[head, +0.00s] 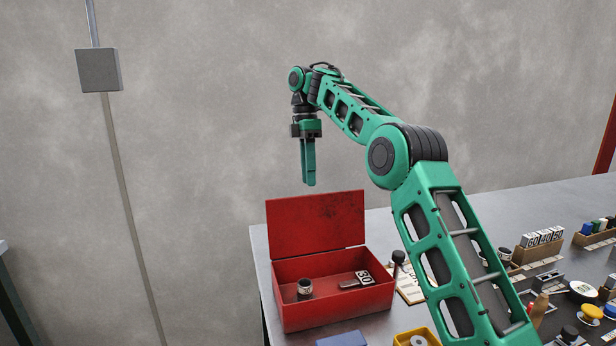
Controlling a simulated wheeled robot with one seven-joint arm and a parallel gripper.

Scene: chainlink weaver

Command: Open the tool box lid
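The red tool box (335,312) stands near the left end of the grey table. Its lid (316,224) is raised upright along the back edge, so the box is open. Inside lie a small round metal ring or cup (304,287) and a flat piece with a white tag marked 60 (364,277). My gripper (309,184) hangs fingers down just above the lid's top edge, apart from it as far as I can see. Its fingers look close together with nothing seen between them, but the side-on angle hides any gap.
My arm crosses the right half of the view. A yellow container (416,336) and a blue item (342,339) are in front of the box. Numbered blocks (540,238), bottles and knobs crowd the table's right side. The air left of the box is clear.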

